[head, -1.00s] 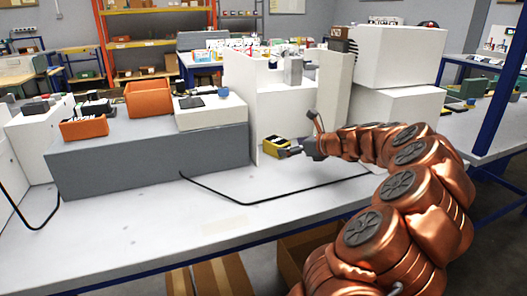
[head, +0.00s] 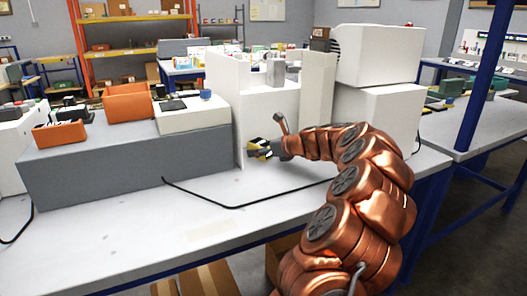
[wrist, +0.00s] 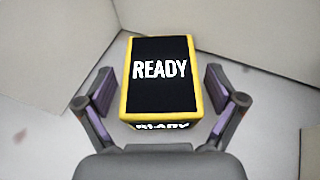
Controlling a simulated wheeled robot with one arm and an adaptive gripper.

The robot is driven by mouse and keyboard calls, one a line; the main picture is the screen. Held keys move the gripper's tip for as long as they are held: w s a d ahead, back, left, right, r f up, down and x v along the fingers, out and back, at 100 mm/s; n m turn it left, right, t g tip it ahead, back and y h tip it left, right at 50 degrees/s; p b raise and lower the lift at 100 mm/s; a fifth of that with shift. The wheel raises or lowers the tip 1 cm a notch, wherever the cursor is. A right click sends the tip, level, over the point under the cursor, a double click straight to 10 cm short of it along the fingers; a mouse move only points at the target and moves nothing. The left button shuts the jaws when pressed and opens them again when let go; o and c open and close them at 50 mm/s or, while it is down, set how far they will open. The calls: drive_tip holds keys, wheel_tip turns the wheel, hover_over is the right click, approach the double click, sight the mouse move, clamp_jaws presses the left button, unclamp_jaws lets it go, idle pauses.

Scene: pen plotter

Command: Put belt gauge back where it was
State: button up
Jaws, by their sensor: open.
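The belt gauge, a yellow block with a black face reading READY (wrist: 160,72), stands at the white walls of the machine. In the head view the belt gauge (head: 257,146) is a small yellow and black shape, partly covered by my gripper (head: 262,150). In the wrist view my gripper (wrist: 158,80) is open, with one finger on each side of the gauge. A gap shows between each finger and the gauge's sides. The gauge's lower end is close to the palm.
White panels (head: 267,115) rise close behind and beside the gauge. A long grey box (head: 120,165) carrying orange bins (head: 128,103) stands to the left. A black cable (head: 235,207) lies across the table in front. The table's front left is clear.

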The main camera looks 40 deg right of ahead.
drive_tip(key=shift+r, duration=0.1)
drive_tip(key=c, duration=1.5)
